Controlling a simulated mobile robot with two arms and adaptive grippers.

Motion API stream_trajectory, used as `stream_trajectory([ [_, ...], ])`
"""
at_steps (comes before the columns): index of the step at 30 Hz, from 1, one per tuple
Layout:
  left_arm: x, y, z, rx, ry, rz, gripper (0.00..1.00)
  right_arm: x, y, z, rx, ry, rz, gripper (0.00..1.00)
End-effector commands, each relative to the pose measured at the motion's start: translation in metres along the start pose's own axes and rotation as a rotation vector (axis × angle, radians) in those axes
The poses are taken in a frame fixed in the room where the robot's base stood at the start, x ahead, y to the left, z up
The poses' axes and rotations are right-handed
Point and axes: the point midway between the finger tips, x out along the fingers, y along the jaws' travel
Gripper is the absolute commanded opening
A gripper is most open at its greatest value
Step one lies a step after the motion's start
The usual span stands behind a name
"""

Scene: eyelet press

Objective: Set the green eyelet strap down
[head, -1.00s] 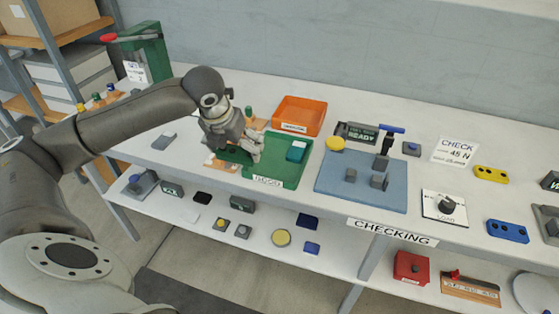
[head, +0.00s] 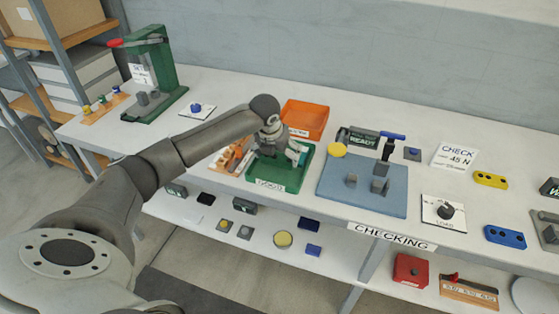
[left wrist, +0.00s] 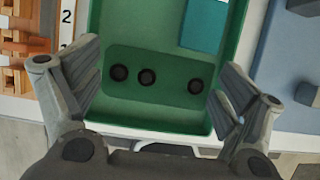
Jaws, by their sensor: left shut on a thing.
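The green eyelet strap (left wrist: 147,95) shows in the left wrist view as a flat green plate with three dark round eyelets. My left gripper (left wrist: 160,98) is shut on it, one finger at each end. It is over the green tray (left wrist: 151,119); I cannot tell whether it touches the tray floor. In the head view my left gripper (head: 288,151) is above the green tray (head: 281,180), and the strap is hard to make out. A teal block (left wrist: 205,25) lies in the tray beyond the strap. My right gripper is not in view.
An orange bin (head: 305,118) stands behind the tray. An orange-brown rack (head: 231,157) adjoins its left side. A blue mat (head: 335,193) with grey fixtures lies to the right. A green press (head: 160,75) stands at the far left.

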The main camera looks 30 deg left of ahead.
Motion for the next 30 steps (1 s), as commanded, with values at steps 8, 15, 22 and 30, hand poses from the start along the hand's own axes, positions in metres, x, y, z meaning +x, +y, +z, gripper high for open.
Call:
stream_trajectory([
  [8,0.020,-0.004,-0.002,-0.001,0.004,0.001,0.72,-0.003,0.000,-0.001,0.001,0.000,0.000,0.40],
  [15,0.039,-0.003,-0.009,0.000,-0.001,0.000,0.72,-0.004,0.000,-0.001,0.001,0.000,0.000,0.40],
  [22,0.041,-0.003,-0.010,0.000,0.000,0.001,0.72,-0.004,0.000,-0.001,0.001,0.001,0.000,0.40],
  [30,0.041,-0.003,-0.010,0.000,0.000,0.001,1.00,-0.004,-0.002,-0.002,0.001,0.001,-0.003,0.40],
])
